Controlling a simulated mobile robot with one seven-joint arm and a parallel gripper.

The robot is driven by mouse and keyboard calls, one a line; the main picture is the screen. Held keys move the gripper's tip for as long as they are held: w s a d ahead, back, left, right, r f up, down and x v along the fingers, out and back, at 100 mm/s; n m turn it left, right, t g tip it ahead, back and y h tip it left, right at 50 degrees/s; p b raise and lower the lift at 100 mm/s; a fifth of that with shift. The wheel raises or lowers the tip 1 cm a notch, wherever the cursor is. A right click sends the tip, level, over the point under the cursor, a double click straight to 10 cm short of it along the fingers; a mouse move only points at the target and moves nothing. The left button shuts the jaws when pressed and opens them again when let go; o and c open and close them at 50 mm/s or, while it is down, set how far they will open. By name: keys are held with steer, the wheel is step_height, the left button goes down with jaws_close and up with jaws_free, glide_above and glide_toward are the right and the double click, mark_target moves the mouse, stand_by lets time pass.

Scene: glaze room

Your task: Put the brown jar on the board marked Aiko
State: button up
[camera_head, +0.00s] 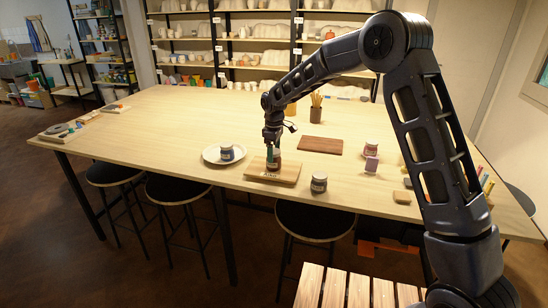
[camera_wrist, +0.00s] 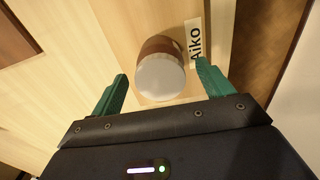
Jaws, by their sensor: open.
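The brown jar (camera_wrist: 158,47) with a pale grey lid stands on the light wooden board (camera_head: 291,175) near the table's front edge. The board's label (camera_wrist: 194,40) reads Aiko in the wrist view. My gripper (camera_wrist: 160,72) is open, with its green fingers on either side of the jar's lid and a visible gap at the left finger. The right finger is close to the lid; whether it touches I cannot tell. In the head view the fingers partly hide the jar (camera_head: 276,168).
A white plate (camera_head: 211,157) with a jar (camera_head: 227,151) is left of the board. Another jar (camera_head: 319,183) stands close on its right. A dark brown board (camera_head: 320,145) lies behind, and a jar (camera_head: 370,148) sits farther right. The table's left half is mostly clear.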

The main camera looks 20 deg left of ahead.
step_height(320, 180, up, 9)
stand_by(0.3)
steer(key=shift+w+d+r, duration=0.1)
steer(key=shift+d+r, duration=0.1)
steer(key=s+d+r+m+t, duration=0.1)
steer(key=s+d+r+m, duration=0.3)
steer(key=d, duration=0.8)
steer(key=d+r+m, duration=0.2)
steer(key=d+r, duration=0.4)
steer(key=d, duration=0.5)
steer(key=s+d+r+m+t, duration=0.1)
steer(key=s+d+r+m, duration=0.2)
steer(key=d, duration=0.9)
steer(key=s+d+f+m+t, duration=0.2)
steer(key=s+d+m, duration=0.7)
steer(key=s+d, duration=1.1)
steer(key=shift+s+d+f+t, duration=0.15)
steer(key=shift+d+f+t, duration=0.15)
steer(key=shift+d+f, duration=0.2)
